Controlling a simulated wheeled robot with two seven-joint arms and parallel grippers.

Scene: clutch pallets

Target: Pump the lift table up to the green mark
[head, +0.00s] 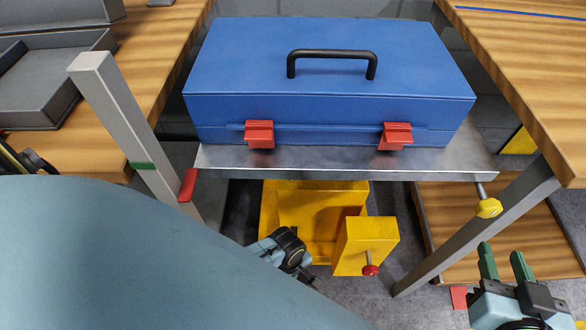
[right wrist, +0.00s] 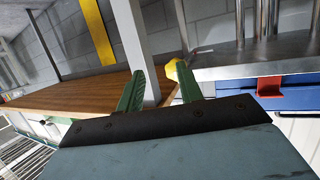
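The lift table's steel top (head: 340,158) carries a blue case (head: 330,75) with a black handle and red latches. At its left, a grey post (head: 112,110) bears a green mark (head: 143,166). A red pointer (head: 188,185) at the table's left edge appears lower than the mark. The yellow pump body (head: 365,238) below has a rod with a red knob (head: 370,270). A yellow knob (head: 488,208) sits on a rod under the top's right edge; it also shows in the right wrist view (right wrist: 172,70). My right gripper (head: 505,262) is open and empty, below this knob. My left fingers are not visible.
Wooden benches stand left (head: 155,60) and right (head: 530,60). A sloping grey leg (head: 470,240) of the right bench stands close to my right gripper. A grey open box (head: 55,85) is on the left bench. My light-blue left arm covers the lower left.

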